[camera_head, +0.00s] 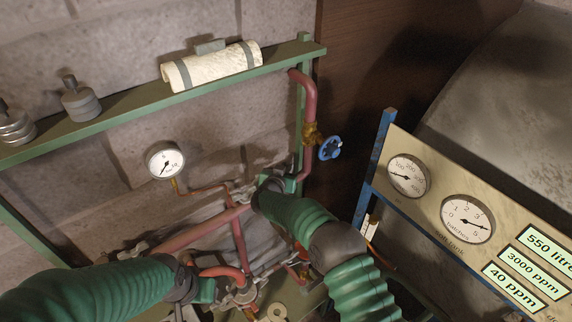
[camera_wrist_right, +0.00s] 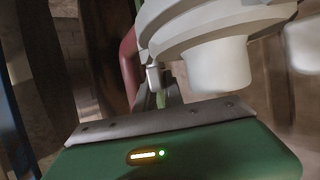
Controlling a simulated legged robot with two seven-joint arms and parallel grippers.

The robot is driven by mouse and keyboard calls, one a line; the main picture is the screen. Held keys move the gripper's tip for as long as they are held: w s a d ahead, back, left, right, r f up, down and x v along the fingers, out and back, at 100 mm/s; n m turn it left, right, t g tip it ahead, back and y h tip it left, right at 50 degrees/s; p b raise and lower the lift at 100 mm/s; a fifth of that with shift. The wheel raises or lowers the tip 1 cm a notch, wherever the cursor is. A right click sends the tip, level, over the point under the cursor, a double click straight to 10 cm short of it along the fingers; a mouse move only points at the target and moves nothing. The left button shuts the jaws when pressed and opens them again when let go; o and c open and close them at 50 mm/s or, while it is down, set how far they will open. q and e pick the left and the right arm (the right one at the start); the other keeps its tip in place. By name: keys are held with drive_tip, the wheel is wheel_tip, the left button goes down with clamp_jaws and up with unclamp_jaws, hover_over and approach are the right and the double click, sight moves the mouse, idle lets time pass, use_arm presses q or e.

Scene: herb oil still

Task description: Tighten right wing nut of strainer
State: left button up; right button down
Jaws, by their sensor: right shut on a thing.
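My right gripper (camera_head: 287,182) is at the end of the green-sleeved right arm, by the right end of the slanting pink pipe (camera_head: 200,230). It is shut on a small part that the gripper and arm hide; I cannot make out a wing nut. In the right wrist view the green gripper body (camera_wrist_right: 180,155) fills the bottom, and a white rounded thing (camera_wrist_right: 215,45) covers much of the top. My left gripper (camera_head: 215,290) comes in from the left, close to a metal fitting (camera_head: 245,292) at the lower middle. Its fingertips are unclear. I cannot identify the strainer for sure.
A blue-handled valve (camera_head: 329,147) sits on the red pipe (camera_head: 309,95), right of my right gripper. A pressure gauge (camera_head: 165,160) stands at the left. The gauge panel (camera_head: 425,212) is at the right. A green shelf (camera_head: 135,113) crosses above.

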drive_tip(key=shift+m+h+b, duration=0.8)
drive_tip(key=shift+b, duration=0.05)
drive_tip(key=shift+r+g+h+b, duration=0.15)
drive_tip(key=shift+g+h+b, duration=0.15)
drive_tip(key=shift+h+b, duration=0.1)
drive_tip(key=shift+m, duration=0.3)
drive_tip(key=c, duration=1.7)
unclamp_jaws()
drive_tip(key=shift+o, duration=1.2)
drive_tip(key=shift+w+a, duration=0.1)
drive_tip(key=shift+a, duration=0.05)
